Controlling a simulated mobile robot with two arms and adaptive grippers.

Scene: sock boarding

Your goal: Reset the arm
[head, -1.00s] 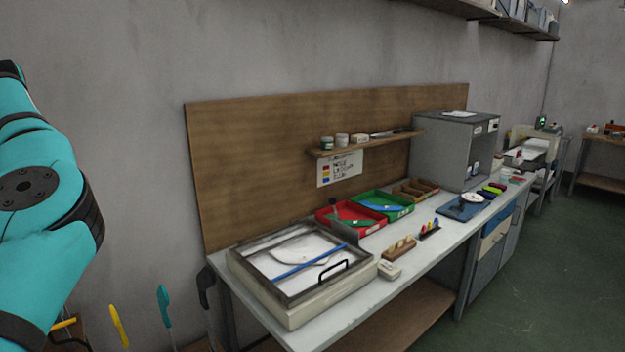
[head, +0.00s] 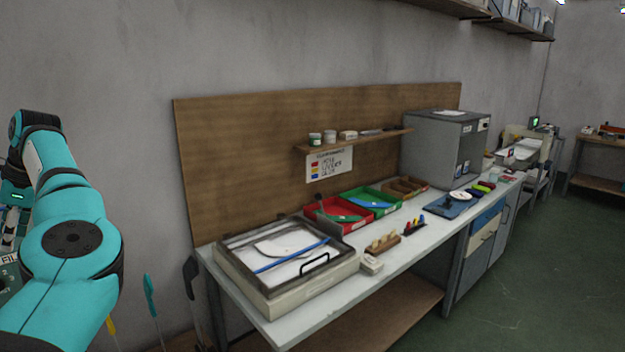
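My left arm is turquoise and fills the left edge of the head view, bent at a dark-capped joint. My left gripper (head: 12,230) shows only in part at the far left edge, beyond the arm's bend and in front of the grey wall. It is clear of the workbench. It is small and cut off by the frame, so I cannot tell whether it is open or shut, or holds anything. My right arm and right gripper are not in view.
A long workbench (head: 290,330) runs to the right. On it are a framed box with a blue strip (head: 228,262), a red tray (head: 352,226), a green tray (head: 392,211) and a grey cabinet (head: 425,150). The floor at right is clear.

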